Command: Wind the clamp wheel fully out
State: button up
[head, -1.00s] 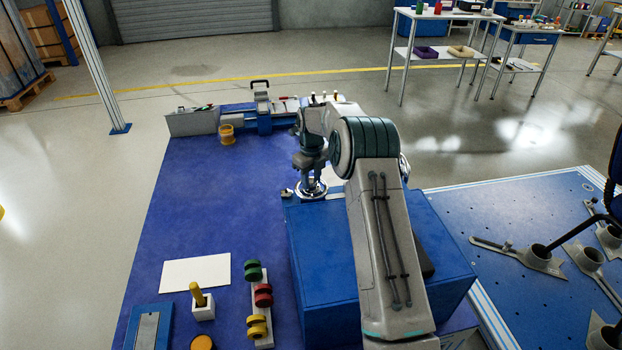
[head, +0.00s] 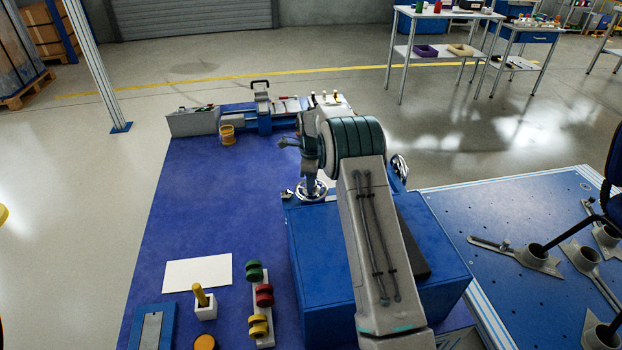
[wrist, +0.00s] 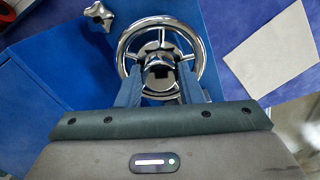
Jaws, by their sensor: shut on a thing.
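The clamp wheel (wrist: 199,48) is a chrome handwheel with thin spokes and a central hub, filling the top middle of the wrist view. In the head view the wheel (head: 311,196) sits at the far left corner of the blue box. My gripper (wrist: 159,80) comes down over it, with its two blue fingers either side of the hub, inside the rim. It is shut on the wheel. The exact contact is partly hidden by the fingers. In the head view my arm and wrist hide most of the gripper.
A chrome star knob (wrist: 99,15) is beside the wheel. Another chrome wheel (head: 400,168) stands at the blue box's (head: 320,260) far right.

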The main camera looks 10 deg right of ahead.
jog(key=n+p, duration=0.1)
jog(key=n, duration=0.5)
jog(key=shift+r, duration=0.1)
jog(key=n, duration=0.6)
jog(key=shift+n+p, duration=0.3)
jog(key=shift+n, duration=0.1)
jog(key=n, duration=1.1)
jog(key=shift+n+p, duration=0.35)
jog(key=shift+n, duration=0.05)
jog(key=n, duration=0.6)
jog(key=n+p, duration=0.1)
jog(key=n, duration=0.5)
jog(key=shift+n, duration=0.3)
jog(key=n+p, duration=0.1)
jog(key=n, duration=1)
jog(key=shift+w+n+p, duration=0.1)
jog(key=shift+n+p, duration=0.25)
jog(key=shift+n, duration=0.05)
